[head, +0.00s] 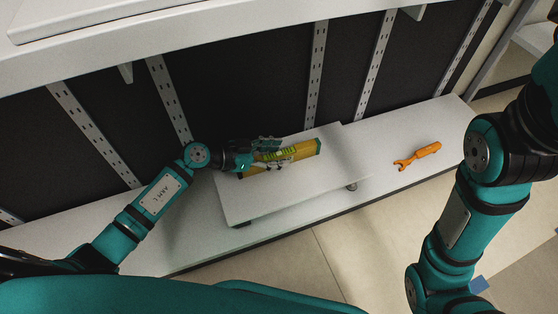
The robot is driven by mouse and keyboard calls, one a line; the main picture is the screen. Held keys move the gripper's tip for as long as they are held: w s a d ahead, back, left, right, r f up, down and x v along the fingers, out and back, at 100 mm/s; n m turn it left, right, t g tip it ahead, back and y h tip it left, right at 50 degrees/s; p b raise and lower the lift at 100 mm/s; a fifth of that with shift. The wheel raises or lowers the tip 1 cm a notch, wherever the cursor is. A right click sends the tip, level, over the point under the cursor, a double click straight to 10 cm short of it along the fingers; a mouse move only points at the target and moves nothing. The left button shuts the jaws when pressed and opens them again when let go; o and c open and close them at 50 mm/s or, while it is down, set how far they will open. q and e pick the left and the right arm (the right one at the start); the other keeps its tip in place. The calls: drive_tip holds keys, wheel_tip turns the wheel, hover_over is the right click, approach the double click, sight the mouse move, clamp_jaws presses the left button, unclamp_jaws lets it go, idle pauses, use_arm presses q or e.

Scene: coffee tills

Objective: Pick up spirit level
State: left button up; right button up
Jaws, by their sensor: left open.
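The spirit level (306,150) is a yellow bar with green parts. It lies on a raised white board (250,206) in the middle of the head view. My left gripper (283,152) is over the left half of the level, with its fingers open around or just above it. The fingers hide part of the level, and I cannot tell whether they touch it. My right arm comes down the right side of the view, and its gripper is out of the picture.
An orange wrench-like tool (418,156) lies on the white lower shelf (380,178) to the right. A dark back panel with slotted metal uprights (316,75) stands behind. A white upper shelf (200,40) overhangs at the top.

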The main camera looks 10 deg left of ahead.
use_arm(q)
clamp_jaws()
idle(0.3)
drive_tip(key=shift+r, duration=0.2)
